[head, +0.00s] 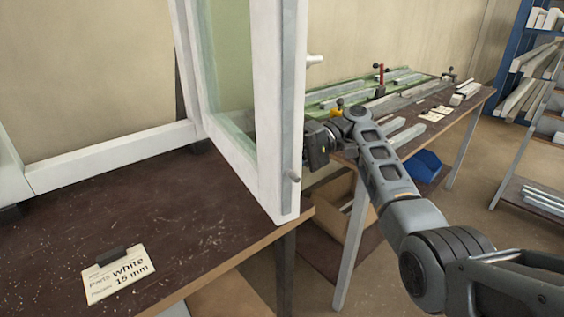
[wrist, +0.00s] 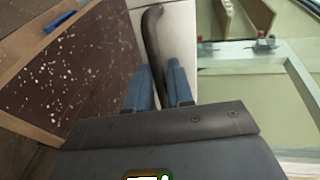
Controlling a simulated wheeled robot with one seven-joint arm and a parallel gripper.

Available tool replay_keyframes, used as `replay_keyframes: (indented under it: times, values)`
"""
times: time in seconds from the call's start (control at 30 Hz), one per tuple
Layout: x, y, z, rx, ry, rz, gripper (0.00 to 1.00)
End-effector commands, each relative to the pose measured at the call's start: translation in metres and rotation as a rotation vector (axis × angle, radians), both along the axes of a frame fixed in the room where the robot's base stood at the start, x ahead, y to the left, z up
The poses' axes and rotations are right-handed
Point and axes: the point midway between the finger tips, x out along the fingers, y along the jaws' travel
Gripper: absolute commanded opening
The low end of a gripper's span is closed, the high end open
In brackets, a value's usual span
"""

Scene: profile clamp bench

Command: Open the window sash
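The window sash (head: 272,150), a white frame with greenish glass, stands swung out at an angle from the white window frame (head: 110,155) on the dark bench. My gripper (wrist: 159,78) is at the sash's free edge. In the head view its wrist end is right of that edge and its fingertips are hidden behind the sash. In the wrist view a dark curved handle (wrist: 153,35) on the white sash stile (wrist: 181,28) runs down between the two blue fingers. They appear closed on it, with no clear gap; its lower end is hidden.
The dark speckled bench (head: 190,235) carries a white label card (head: 120,275) in front of the frame. A second bench (head: 462,103) with profiles and a red clamp (head: 381,75) stands behind my arm. A blue bin (head: 425,165) is below it. A blue shelf rack (head: 515,45) is at far right.

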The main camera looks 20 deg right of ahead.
Motion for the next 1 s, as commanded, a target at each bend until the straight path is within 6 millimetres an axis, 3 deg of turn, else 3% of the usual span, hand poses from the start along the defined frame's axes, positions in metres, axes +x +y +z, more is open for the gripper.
replay_keyframes:
  times: [0.37, 0.8, 1.0]
  values:
    - [0.000, -0.004, 0.001, 0.000, 0.000, 0.001, 0.30]
    - [0.008, -0.065, 0.013, -0.002, 0.000, 0.001, 0.30]
    - [0.009, -0.076, 0.015, 0.000, 0.000, 0.002, 0.30]
